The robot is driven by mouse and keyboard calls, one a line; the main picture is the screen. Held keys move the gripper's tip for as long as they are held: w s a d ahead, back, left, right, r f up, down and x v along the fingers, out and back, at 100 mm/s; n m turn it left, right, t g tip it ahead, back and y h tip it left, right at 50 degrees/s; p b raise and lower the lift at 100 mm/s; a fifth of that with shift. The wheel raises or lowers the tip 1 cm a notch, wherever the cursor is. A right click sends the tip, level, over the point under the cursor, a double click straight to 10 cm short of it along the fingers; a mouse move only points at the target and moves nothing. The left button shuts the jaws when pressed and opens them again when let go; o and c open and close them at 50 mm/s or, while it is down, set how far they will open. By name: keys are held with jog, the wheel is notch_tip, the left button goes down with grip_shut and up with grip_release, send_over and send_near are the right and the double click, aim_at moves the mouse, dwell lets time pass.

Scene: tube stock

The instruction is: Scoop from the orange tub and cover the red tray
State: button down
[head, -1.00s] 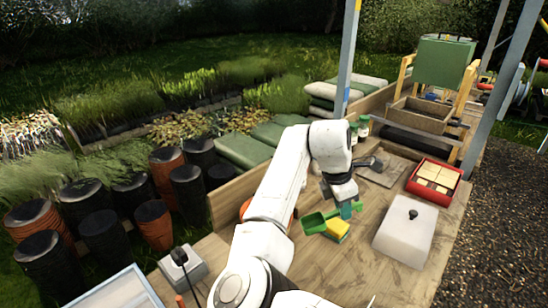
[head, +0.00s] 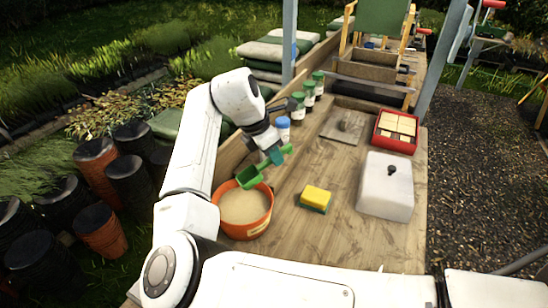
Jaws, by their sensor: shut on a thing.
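The orange tub (head: 267,225) stands on the wooden bench, full of pale granular material (head: 243,205). My gripper (head: 275,157) is shut on a green scoop (head: 250,177), holding it by the handle just above the tub's far rim. The scoop's bowl points to the left; whether anything is in it I cannot tell. The red tray (head: 378,140) sits at the right of the bench, farther back, with several pale square blocks (head: 398,123) in it.
A yellow and green sponge (head: 317,197) lies on the bench right of the tub. A white lidded box (head: 386,195) with a black knob stands in front of the tray.

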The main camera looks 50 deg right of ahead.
aim_at(265, 163)
jog(key=shift+w+a+f+g+h+b, duration=0.15)
jog(key=shift+a+f+g+h+b, duration=0.4)
jog(key=shift+b, duration=1.25)
jog(key=shift+w+a+g+h+b, duration=0.25)
jog(key=shift+h+b, duration=0.6)
jog(key=shift+b, duration=0.9)
jog(key=shift+w+a+f+g+h+b, duration=0.1)
jog(key=shift+a+f+h+b, duration=0.35)
jog(key=shift+b, duration=1.35)
jog(key=shift+h, duration=0.55)
jog(key=shift+a+f, duration=0.15)
jog(key=shift+f, duration=2.25)
jog(key=shift+r+p, duration=0.2)
jog(key=shift+p, duration=0.4)
jog(key=shift+r+t+y+p, duration=0.65)
jog(key=shift+y+p, duration=0.75)
jog(key=shift+p, duration=2.35)
jog(key=shift+r, duration=0.25)
notch_tip(265, 163, up, 8)
jog(key=t+y+p, duration=0.1)
jog(key=y+p, duration=0.2)
jog(key=p, duration=0.9)
jog(key=shift+r, duration=0.1)
jog(key=shift+r+t+y, duration=0.25)
jog(key=shift+r+y, duration=0.55)
jog(key=shift+r, duration=0.5)
